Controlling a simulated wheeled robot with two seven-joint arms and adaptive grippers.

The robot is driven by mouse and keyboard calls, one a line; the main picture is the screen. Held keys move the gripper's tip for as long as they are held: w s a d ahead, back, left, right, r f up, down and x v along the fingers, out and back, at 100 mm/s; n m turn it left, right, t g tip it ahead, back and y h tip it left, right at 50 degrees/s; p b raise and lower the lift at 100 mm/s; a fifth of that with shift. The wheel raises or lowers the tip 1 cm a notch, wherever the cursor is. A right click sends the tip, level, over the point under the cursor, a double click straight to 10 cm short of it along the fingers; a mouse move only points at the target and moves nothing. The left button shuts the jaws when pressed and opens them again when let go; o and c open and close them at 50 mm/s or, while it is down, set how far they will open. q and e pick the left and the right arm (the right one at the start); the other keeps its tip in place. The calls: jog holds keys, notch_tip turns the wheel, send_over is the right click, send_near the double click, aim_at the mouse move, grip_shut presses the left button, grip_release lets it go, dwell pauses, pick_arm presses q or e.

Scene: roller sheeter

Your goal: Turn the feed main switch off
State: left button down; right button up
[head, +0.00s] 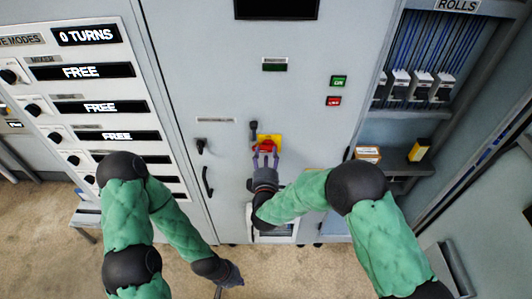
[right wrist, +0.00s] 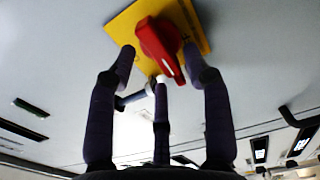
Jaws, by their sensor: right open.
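The feed main switch looks to be the red rotary knob (head: 267,146) on a yellow plate (head: 277,138) on the grey cabinet front. In the right wrist view the knob (right wrist: 157,42) has a handle slanting from upper left to lower right, with a pale mark near its lower end, on the yellow plate (right wrist: 122,25). My right gripper (head: 265,158) is open in front of the switch. In the right wrist view its fingers (right wrist: 160,64) stand around the knob's sides and below; I cannot tell whether they touch it. My left gripper (head: 232,277) hangs low, away from the cabinet.
A black handle (head: 208,181) and a small black lever (head: 200,146) are left of the switch. Another black knob (head: 254,128) sits close to its upper left. Green (head: 338,81) and red (head: 333,101) labelled indicators are at upper right. A mode panel (head: 60,105) stands left.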

jog(key=s, duration=1)
jog(key=shift+s, duration=0.25)
jog(key=s+d+f+m+g+y+b, duration=0.1)
jog(key=d+f+m+g+b, duration=0.2)
jog(key=f, duration=0.8)
jog(key=s+d+f+m+g+y+b, duration=0.1)
jog(key=d+f+m+g, duration=0.35)
jog(key=f, duration=0.65)
jog(key=s+d+f+m+g+y+b, duration=0.1)
jog(key=s+f+m+g, duration=0.4)
jog(key=s, duration=0.5)
jog(key=s+d+f+m+g+y+b, duration=0.1)
jog(key=s+d+f+m+g+b, duration=0.1)
jog(key=s+f+m+g, duration=0.3)
jog(key=s+f+m, duration=0.3)
jog(key=s+f, duration=0.1)
jog(key=f, duration=0.1)
jog(key=shift+s+f+b, duration=0.3)
jog(key=shift+s+b, duration=0.05)
jog(key=shift+b, duration=0.05)
